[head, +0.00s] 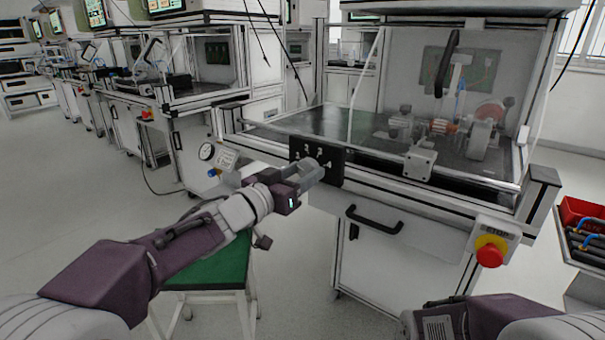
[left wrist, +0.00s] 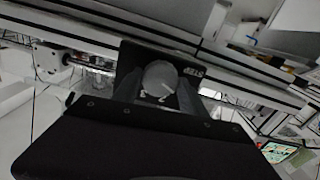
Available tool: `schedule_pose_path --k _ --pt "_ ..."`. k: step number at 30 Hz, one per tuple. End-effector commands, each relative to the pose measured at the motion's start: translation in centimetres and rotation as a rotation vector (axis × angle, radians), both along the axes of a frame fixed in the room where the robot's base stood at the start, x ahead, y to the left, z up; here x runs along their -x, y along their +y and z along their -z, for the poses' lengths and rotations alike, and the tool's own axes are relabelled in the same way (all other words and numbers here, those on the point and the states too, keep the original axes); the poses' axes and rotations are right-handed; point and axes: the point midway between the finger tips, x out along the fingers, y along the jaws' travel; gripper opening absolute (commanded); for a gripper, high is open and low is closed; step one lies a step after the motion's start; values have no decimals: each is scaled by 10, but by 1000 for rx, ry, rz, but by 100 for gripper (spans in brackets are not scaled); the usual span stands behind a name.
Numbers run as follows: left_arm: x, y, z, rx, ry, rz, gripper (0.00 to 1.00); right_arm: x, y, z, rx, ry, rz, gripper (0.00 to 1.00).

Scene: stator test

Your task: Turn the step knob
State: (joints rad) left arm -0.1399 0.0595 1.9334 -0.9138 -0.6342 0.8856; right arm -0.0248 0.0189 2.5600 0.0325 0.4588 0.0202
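The step knob (left wrist: 160,78) is a round grey knob with a pale line on its face, on a black panel labelled STEP (left wrist: 193,73) in the left wrist view. In the head view the black panel (head: 300,148) is on the front edge of the test bench, with the knob hidden behind my gripper. My left gripper (head: 317,173) is at the panel. In the left wrist view its fingers (left wrist: 160,96) stand apart on either side of the knob; contact is not clear. Only part of my right arm shows at the bottom right; its gripper is out of view.
A red stop button (head: 490,252) is on the bench's right front, and a black handle (head: 374,219) is below the panel. A pressure gauge (head: 207,152) is left of the panel. A green-topped stool (head: 215,270) stands below my left arm. A red bin (head: 580,211) is far right.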

Motion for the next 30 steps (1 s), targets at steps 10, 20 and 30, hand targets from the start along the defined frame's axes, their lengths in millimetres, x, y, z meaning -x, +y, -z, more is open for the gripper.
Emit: schedule_pose_path --k 10,20,30 --pt "0 0 0 -60 -43 0 9 0 0 -1 0 0 0 0" --pt "0 0 1 -268 -193 0 9 0 0 -1 0 0 0 0" --pt "1 0 1 -482 -349 0 9 0 0 2 0 0 0 0"
